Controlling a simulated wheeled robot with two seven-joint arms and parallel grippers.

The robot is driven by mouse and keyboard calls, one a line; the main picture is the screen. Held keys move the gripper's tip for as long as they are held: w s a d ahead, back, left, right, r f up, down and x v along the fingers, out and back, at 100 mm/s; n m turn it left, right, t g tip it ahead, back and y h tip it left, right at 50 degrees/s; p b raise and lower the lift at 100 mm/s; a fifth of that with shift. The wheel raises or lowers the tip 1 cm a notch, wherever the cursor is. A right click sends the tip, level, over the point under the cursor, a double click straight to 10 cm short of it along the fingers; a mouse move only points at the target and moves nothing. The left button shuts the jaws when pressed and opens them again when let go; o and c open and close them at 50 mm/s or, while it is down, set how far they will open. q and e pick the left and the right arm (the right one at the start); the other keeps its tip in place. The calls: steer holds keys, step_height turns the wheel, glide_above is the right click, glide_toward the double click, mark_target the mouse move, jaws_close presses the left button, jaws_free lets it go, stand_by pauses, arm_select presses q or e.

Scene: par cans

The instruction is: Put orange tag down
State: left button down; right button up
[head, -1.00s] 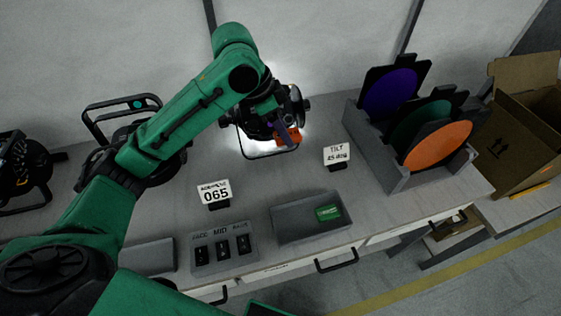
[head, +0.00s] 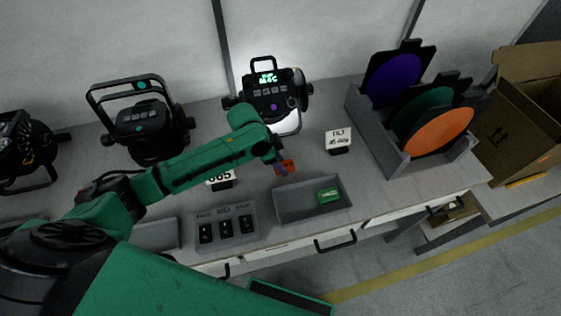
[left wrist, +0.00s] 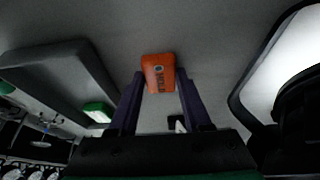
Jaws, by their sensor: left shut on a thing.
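The orange tag (head: 287,168) is held in my left gripper (head: 279,162), just beyond the back edge of the grey tray (head: 285,209). In the left wrist view the orange tag (left wrist: 158,73) sits between the two purple fingertips, its printed face toward the camera. My left gripper is shut on it. Whether the tag touches the table cannot be told. A green tag (head: 328,196) lies in the tray. My right gripper is not in view.
A lit par can (head: 272,95) stands behind my gripper, another (head: 140,125) to the left. A TILT card (head: 338,138) stands to the right, near the rack of coloured filters (head: 395,165). A box with switches (head: 226,228) is left of the tray. My arm partly covers the 065 card (head: 220,179).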

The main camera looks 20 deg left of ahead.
arm_select(q)
steer(key=shift+f, duration=0.1)
steer(key=shift+c, duration=1.7)
jaws_free()
steer(key=v, duration=1.2)
